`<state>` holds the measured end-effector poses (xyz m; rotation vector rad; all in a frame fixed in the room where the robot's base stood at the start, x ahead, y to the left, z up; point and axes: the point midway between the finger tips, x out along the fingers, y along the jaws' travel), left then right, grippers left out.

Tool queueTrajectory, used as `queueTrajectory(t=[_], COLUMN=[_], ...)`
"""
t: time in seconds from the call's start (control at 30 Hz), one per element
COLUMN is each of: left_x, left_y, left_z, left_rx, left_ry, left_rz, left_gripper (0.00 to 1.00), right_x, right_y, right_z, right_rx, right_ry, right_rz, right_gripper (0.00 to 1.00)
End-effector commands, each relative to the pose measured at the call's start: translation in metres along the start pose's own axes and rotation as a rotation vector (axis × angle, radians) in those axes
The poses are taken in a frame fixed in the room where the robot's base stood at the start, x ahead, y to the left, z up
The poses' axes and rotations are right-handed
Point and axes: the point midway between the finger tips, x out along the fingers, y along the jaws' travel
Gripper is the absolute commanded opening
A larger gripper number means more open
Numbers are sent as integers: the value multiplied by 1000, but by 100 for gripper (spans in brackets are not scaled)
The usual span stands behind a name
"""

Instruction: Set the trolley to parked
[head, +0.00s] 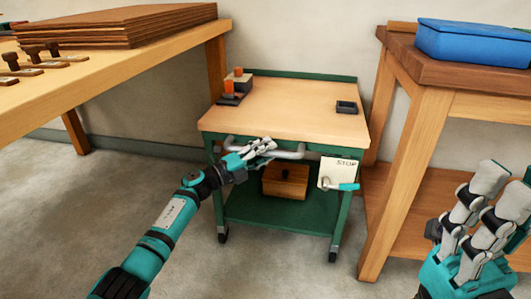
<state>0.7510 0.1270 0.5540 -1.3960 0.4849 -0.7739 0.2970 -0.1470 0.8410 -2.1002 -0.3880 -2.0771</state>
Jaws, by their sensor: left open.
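The trolley (290,113) has a wooden top, a green frame and a lower green shelf. A grey bar handle (292,155) runs along its front edge. At its front right is a white card (335,170) marked STOP. A small lever with a teal grip (347,187) lies across the card, pointing right and roughly level. My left gripper (264,148) is open at the front of the trolley, by the bar handle; I cannot tell whether they touch. My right gripper (502,188) is at the right edge, away from the trolley; its opening is unclear.
A wooden box (285,182) sits on the lower shelf. A workbench (150,55) is on the left, and a table (405,150) with a blue box (470,42) on the right. The floor in front is clear.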

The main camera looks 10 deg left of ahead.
Motion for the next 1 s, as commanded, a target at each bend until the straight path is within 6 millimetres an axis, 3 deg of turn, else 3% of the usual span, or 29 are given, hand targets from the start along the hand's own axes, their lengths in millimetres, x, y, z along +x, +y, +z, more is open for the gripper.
queueTrajectory(t=[0.17, 0.5, 0.7, 1.0], left_x=[-11, -80, -110, -120], left_y=[1, 2, 1, 0], left_z=[0, 0, 0, 0], left_rx=[-1, 0, 0, 1], left_ry=[-1, -1, -1, 1], left_rz=[1, 3, 1, 0], left_gripper=[44, 44, 44, 44], right_x=[-1, 0, 0, 0], right_y=[0, 0, 0, 0], right_z=[1, 0, 0, 0], right_rx=[-1, 0, 0, 0], right_ry=[-2, -2, -1, -1], right_rz=[2, 1, 1, 0], right_gripper=[20, 20, 20, 20])
